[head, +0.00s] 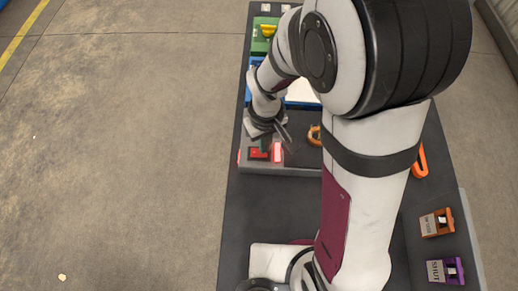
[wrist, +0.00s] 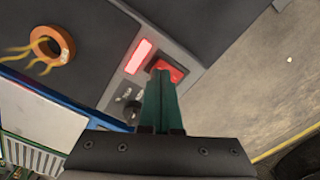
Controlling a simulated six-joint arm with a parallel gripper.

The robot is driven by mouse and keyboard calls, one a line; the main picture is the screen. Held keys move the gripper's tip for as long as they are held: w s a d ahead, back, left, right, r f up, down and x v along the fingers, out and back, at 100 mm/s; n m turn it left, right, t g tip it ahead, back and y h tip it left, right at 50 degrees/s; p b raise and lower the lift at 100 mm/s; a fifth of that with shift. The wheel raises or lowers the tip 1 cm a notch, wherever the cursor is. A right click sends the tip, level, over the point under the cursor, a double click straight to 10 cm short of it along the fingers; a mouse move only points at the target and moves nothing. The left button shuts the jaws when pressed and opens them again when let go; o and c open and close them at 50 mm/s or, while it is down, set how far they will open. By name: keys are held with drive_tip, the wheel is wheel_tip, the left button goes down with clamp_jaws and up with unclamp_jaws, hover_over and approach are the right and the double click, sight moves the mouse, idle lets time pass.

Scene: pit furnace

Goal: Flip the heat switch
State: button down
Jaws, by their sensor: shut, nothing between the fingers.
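A red switch (head: 258,154) sits on a grey panel (head: 290,168) at the bench's left side. It also shows in the wrist view as a red rocker (wrist: 172,68) in a dark frame. A lit red indicator (head: 277,151) is beside it; in the wrist view the indicator (wrist: 138,56) glows. My gripper (head: 266,147) is shut and empty, over the switch. In the wrist view its green fingers (wrist: 160,74) are together, with their tips in front of the switch and hiding part of it. I cannot tell whether they touch it.
A dark knob (wrist: 133,110) is on the panel near my fingers. An orange ring (wrist: 52,45) with yellow strands lies close by. A blue-edged tray (head: 300,104) is behind. An orange box (head: 436,222) and a purple box (head: 445,271) stand at the right. Open floor is at the left.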

drive_tip(key=shift+f, duration=0.75)
drive_tip(key=shift+r, duration=3.5)
drive_tip(key=s+d+r+m+y, duration=0.1)
drive_tip(key=s+d+r+m, duration=0.2)
drive_tip(key=s, duration=0.5)
drive_tip(key=s+d+r+m, duration=0.4)
drive_tip(key=s+r+m, duration=0.1)
drive_tip(key=s+m, duration=0.3)
drive_tip(key=shift+r+m+y, duration=0.3)
drive_tip(key=shift+r+y, duration=0.05)
drive_tip(key=shift+y, duration=0.05)
drive_tip(key=c, duration=1.6)
unclamp_jaws()
